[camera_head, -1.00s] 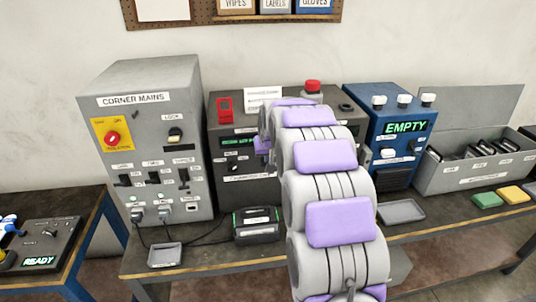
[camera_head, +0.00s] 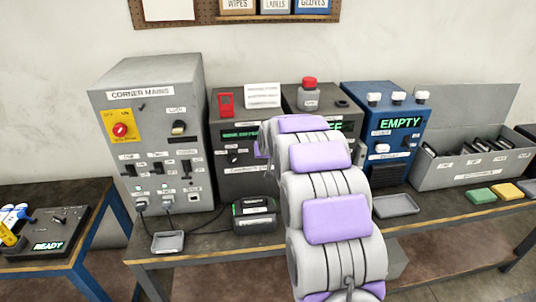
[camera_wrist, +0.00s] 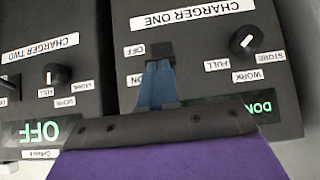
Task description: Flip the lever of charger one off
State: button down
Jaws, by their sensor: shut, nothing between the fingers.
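Charger one (camera_wrist: 199,27) is a dark box, seen upside down in the wrist view, with a black lever (camera_wrist: 160,52) beside its OFF label (camera_wrist: 133,50). The ON label (camera_wrist: 136,78) lies lower in the picture. My gripper (camera_wrist: 157,72) is shut and empty, its blue fingertips at the lever, overlapping its lower edge; I cannot tell whether they touch. The fingers hide part of the panel around the ON side. A green display (camera_wrist: 262,106) on charger one is partly hidden. In the head view charger one (camera_head: 229,183) stands left of my arm, which hides my gripper and the lever.
Charger two (camera_wrist: 40,42) is beside charger one, its display reading OFF. A knob (camera_wrist: 243,41) sits near the lever. The grey corner mains cabinet (camera_head: 150,80) stands left, the blue box (camera_head: 388,110) right. A black battery-like pack (camera_head: 254,213) and grey tray (camera_head: 168,242) lie in front.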

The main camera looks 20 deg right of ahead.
jog(key=shift+s+f, duration=0.2)
jog(key=shift+f, duration=0.45)
jog(key=t, duration=0.1)
jog(key=f+t, duration=0.1)
jog(key=t+h, duration=0.1)
jog(key=shift+s+a+f, duration=0.15)
jog(key=shift+s+f, duration=0.05)
jog(key=shift+s, duration=0.05)
jog(key=shift+f, duration=0.2)
jog(key=shift+s+f, duration=0.1)
jog(key=shift+f, duration=0.45)
jog(key=shift+r, duration=0.1)
jog(key=shift+r+p, duration=0.5)
jog(key=shift+r, duration=0.2)
